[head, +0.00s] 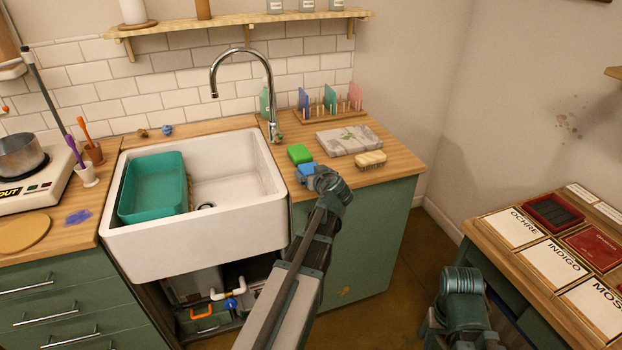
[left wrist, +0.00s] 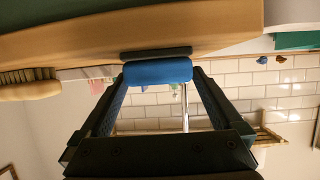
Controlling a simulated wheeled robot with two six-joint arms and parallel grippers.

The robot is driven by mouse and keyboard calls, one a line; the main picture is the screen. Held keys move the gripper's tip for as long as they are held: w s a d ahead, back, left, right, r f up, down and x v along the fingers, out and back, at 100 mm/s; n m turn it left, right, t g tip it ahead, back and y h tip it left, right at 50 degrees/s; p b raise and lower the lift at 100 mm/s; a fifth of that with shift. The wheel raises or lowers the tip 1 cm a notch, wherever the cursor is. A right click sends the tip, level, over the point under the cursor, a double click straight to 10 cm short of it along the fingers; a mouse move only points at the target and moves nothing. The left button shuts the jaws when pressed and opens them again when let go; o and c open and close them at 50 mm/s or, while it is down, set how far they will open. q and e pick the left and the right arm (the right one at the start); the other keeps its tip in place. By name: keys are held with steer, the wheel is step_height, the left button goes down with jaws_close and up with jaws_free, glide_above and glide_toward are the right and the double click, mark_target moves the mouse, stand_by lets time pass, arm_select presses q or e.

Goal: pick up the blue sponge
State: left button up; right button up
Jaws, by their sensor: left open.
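The blue sponge (head: 306,169) lies on the wooden counter right of the sink, near its front edge. My left gripper (head: 312,177) is at the sponge and hides part of it in the head view. In the left wrist view the blue sponge (left wrist: 158,71) lies between the tips of my open left gripper (left wrist: 159,78). A dark strip runs along the sponge there. I cannot tell whether either finger touches it. Part of my right arm shows at the lower right of the head view, but its jaws do not show.
A green sponge (head: 300,153) lies just behind the blue one. A brush (head: 370,159) and a grey patterned slab (head: 349,140) lie to the right. The white sink (head: 200,244) with a teal tub (head: 153,187) is on the left. A pigment table (head: 487,236) stands at far right.

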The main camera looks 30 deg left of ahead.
arm_select(q)
steer(key=shift+x, duration=1.1)
arm_select(e)
steer(key=shift+f, duration=0.35)
arm_select(q)
steer(key=shift+d, duration=0.1)
steer(key=c, duration=1.1)
steer(key=shift+c, duration=0.2)
